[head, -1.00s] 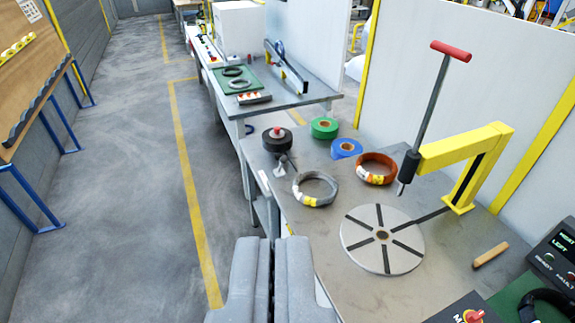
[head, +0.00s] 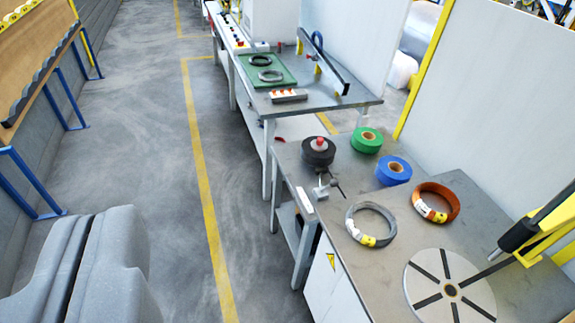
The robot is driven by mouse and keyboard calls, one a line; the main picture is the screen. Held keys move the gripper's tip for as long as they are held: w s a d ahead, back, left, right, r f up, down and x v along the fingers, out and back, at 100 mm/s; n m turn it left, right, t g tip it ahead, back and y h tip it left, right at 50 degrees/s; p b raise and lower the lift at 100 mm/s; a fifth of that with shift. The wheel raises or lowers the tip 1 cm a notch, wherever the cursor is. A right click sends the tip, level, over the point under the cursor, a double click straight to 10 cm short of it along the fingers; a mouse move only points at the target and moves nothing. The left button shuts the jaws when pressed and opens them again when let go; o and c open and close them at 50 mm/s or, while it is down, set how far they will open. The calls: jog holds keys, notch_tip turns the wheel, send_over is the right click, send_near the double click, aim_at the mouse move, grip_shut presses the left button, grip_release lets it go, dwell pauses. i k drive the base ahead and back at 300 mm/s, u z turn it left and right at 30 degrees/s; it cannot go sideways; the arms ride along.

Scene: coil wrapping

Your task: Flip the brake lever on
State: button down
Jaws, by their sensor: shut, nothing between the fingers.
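My gripper (head: 92,228) is at the lower left, shut and empty, over the floor and well left of the bench. A grey lever rod (head: 553,208) with a black collar stands at a yellow arm (head: 548,243) at the right edge. Its upper end is cut off by the frame. A small metal fitting with a thin dark lever (head: 325,187) sits at the bench's left edge. No label shows which of these is the brake lever. A round slotted turntable (head: 440,300) is at the lower right, partly cut off.
The bench (head: 385,275) holds a grey coil (head: 371,224), an orange-brown coil (head: 436,203), and blue (head: 393,170), green (head: 366,140) and black (head: 318,151) rolls. A second table (head: 345,98) stands behind. The floor (head: 130,150) on the left is open. A wooden rack (head: 35,50) is at far left.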

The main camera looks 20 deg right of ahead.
aim_at(333, 182)
jog(key=z, duration=0.1)
jog(key=i, duration=1.25)
jog(key=z, duration=0.6)
